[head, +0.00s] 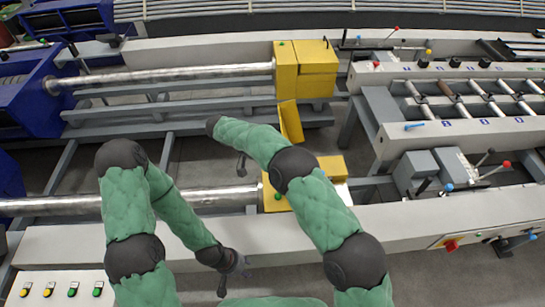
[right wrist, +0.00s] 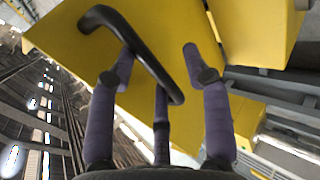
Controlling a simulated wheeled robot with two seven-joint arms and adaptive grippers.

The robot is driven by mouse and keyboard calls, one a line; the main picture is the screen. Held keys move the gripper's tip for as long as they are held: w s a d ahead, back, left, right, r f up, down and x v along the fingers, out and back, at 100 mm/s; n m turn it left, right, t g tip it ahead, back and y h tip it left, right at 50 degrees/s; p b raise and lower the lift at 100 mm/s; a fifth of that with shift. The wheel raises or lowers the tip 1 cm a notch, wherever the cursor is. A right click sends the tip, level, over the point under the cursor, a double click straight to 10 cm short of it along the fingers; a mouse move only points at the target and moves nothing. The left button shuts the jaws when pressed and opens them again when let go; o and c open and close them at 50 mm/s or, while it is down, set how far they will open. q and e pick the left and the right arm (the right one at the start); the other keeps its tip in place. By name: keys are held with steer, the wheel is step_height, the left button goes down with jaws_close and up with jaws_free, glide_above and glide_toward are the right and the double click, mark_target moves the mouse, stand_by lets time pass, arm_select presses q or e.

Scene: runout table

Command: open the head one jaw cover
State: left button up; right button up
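A yellow jaw head (head: 276,194) stands at the front, partly hidden by my right arm. A second yellow head (head: 300,70) stands behind it, and a tilted yellow flap (head: 291,121) shows between them; I cannot tell which head it belongs to. In the right wrist view a yellow panel (right wrist: 75,45) with a black bar handle (right wrist: 148,58) is close. My right gripper (right wrist: 160,65) has its fingers apart at the handle, with the bar between or just in front of them. In the head view it is mostly hidden.
A long steel bar (head: 180,74) runs into the rear head and another (head: 130,202) into the front one. Blue machines (head: 20,95) stand at the left. Levers (head: 490,165) stick up at the right. A button panel (head: 62,288) is at the lower left.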

steer(key=shift+s+a+f, duration=0.35)
steer(key=shift+s+f, duration=0.05)
steer(key=shift+f, duration=0.05)
steer(key=v, duration=1.2)
steer(key=shift+w+d+r, duration=0.35)
steer(key=shift+w+r, duration=0.05)
steer(key=shift+r, duration=0.05)
